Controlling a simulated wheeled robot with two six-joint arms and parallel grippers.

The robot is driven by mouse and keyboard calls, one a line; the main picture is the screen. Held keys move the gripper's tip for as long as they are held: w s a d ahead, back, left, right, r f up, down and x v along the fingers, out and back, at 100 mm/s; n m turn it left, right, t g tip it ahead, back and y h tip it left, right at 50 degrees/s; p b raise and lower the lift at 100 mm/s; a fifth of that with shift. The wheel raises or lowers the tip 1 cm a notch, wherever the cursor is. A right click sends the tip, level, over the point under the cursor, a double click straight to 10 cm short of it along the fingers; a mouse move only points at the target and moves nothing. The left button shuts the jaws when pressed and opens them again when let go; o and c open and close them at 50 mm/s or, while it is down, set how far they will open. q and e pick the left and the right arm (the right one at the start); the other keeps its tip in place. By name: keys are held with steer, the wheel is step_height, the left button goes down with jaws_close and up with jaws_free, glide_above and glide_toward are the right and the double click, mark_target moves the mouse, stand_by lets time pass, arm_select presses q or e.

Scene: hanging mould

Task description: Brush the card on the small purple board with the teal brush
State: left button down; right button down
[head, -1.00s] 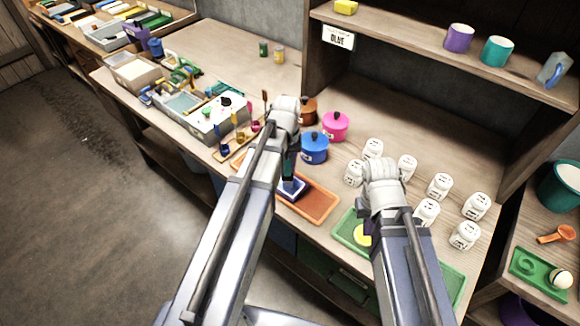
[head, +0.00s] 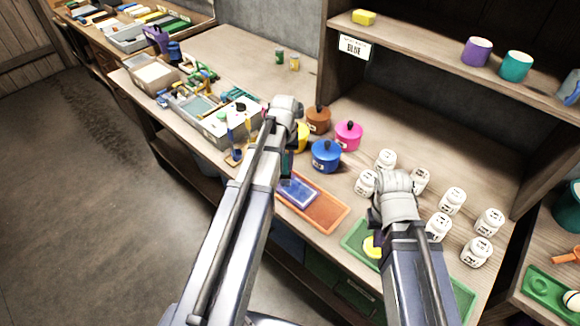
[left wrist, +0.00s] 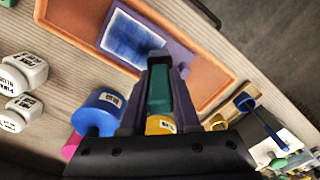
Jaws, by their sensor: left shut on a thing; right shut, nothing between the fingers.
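My left gripper (head: 287,166) is shut on the teal brush (left wrist: 160,92), which shows between its fingers in the left wrist view. The card (left wrist: 135,42) is mostly blue with a pale edge and lies on the small purple board (left wrist: 181,55). In the head view the card (head: 298,191) is just in front of and below the left gripper. I cannot tell whether the brush tip, partly hidden by the fingers, touches it. My right gripper (head: 377,232) is shut and empty, mostly hidden behind its arm, above the green tray.
The board lies on an orange tray (head: 328,214). Blue (head: 326,155), pink (head: 348,135), brown and yellow lidded pots stand behind it. Several white jars (head: 438,226) stand to the right. A green tray (head: 355,236) with a yellow disc (head: 372,247) lies under the right arm.

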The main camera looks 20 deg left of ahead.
arm_select(q)
steer(key=shift+a, duration=0.1)
step_height(320, 180, up, 6)
steer(key=p, duration=0.6)
stand_by(0.4)
step_height(320, 180, up, 3)
steer(key=p, duration=0.3)
steer(key=shift+r, duration=0.1)
